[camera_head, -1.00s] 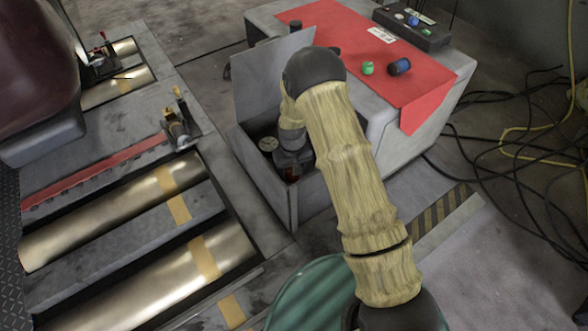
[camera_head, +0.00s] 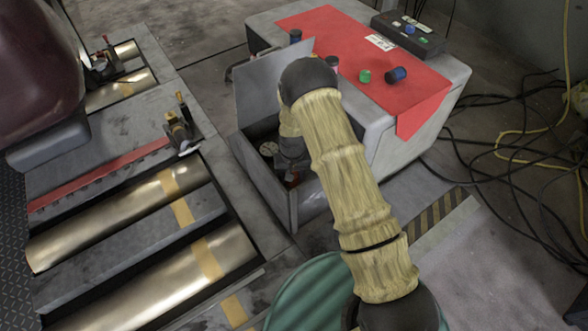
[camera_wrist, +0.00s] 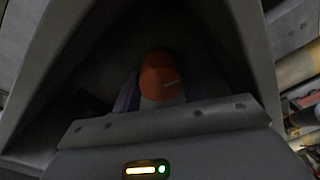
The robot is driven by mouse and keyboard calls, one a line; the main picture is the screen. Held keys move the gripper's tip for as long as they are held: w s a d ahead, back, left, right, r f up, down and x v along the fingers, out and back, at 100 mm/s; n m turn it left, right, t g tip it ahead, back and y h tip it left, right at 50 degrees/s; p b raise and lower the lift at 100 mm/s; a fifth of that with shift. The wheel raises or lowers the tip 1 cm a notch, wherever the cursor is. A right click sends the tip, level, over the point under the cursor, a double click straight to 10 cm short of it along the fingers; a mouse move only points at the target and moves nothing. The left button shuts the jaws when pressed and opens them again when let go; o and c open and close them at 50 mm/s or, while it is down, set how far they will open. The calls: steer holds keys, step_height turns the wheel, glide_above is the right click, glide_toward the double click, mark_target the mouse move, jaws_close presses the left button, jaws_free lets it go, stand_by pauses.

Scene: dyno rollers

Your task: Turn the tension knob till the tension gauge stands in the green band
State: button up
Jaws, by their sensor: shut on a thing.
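The tension knob (camera_wrist: 160,78) shows orange-red with a pale line on it in the wrist view. It sits inside a dark grey recess. My gripper (camera_wrist: 161,92) is shut on it, a finger at each side. In the head view my gripper (camera_head: 292,173) reaches down into the open compartment of the grey cabinet (camera_head: 262,185), and the knob there is mostly hidden by it. A round pale gauge (camera_head: 268,149) sits in the compartment just left of my gripper. Its needle and green band are too small to read.
The raised lid (camera_head: 268,85) stands behind the compartment, close to my arm. Metal rollers (camera_head: 120,220) lie at left. Black cables (camera_head: 520,150) lie on the floor at right.

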steer(key=m+p, duration=0.1)
steer(key=m, duration=0.1)
steer(key=m+p, duration=0.1)
steer(key=p, duration=0.1)
steer(key=m+p, duration=0.2)
steer(key=shift+s+r+m, duration=0.1)
steer(key=shift+r+m, duration=0.15)
steer(key=shift+m, duration=0.05)
steer(key=m+p, duration=0.3)
steer(key=m, duration=0.2)
steer(key=shift+d+f+p, duration=0.15)
steer(key=shift+p, duration=0.2)
steer(key=shift+f+m+p, duration=0.1)
steer(key=shift+m+p, duration=0.2)
steer(key=shift+m, duration=0.4)
steer(key=shift+d, duration=0.1)
steer(key=o, duration=1)
